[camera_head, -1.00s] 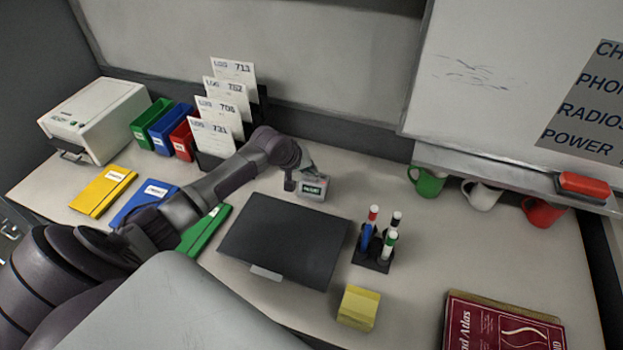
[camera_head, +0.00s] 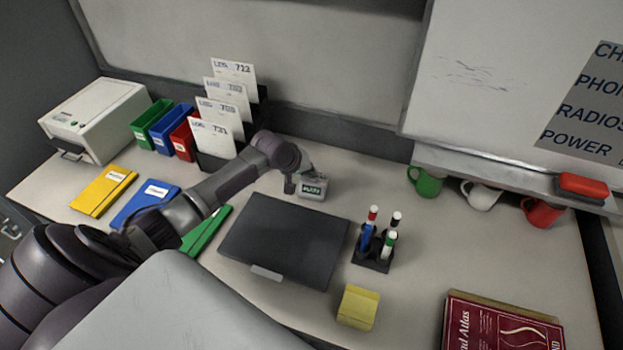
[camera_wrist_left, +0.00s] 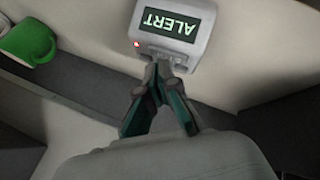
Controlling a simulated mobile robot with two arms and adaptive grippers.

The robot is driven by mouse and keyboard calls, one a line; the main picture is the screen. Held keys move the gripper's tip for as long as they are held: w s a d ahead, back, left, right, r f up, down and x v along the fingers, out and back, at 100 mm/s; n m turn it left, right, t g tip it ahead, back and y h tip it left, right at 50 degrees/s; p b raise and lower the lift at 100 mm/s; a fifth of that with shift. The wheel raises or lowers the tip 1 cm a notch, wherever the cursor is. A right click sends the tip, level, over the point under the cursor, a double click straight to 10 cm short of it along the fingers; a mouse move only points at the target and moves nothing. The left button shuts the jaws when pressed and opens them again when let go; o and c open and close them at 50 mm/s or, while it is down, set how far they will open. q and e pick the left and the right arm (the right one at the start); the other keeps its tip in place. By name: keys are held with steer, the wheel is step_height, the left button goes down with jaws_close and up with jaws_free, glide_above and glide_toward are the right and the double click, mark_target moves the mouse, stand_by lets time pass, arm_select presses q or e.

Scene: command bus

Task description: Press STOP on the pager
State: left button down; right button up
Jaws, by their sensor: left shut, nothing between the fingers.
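The pager (camera_head: 313,188) is a small grey box with a dark green screen, standing on the desk behind the black laptop-like slab. In the left wrist view the pager (camera_wrist_left: 192,47) shows the word ALERT upside down, with a small red light lit at its corner. My left gripper (camera_wrist_left: 162,72) is shut and empty. Its fingertips are at the pager's edge where the buttons are, and they cover part of that edge. I cannot tell whether they touch a button. In the head view the left gripper (camera_head: 306,174) is at the pager. My right gripper is not in view.
The black slab (camera_head: 285,240) lies in front of the pager. A marker holder (camera_head: 372,262) and a yellow note block (camera_head: 357,307) stand to the right. Card racks and coloured bins (camera_head: 165,130) are at the left. Mugs (camera_head: 427,181) are under the whiteboard ledge.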

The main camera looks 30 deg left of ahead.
arm_select(q)
steer(key=shift+f, duration=0.3)
stand_by(0.5)
steer(key=shift+w+r+p, duration=0.1)
steer(key=shift+r+p, duration=0.65)
steer(key=shift+p, duration=0.2)
steer(key=shift+r, duration=0.1)
steer(key=r+p, duration=0.4)
steer(key=p, duration=0.1)
steer(key=shift+w+a+r, duration=0.15)
steer(key=shift+w+r, duration=0.25)
steer(key=shift+f, duration=0.1)
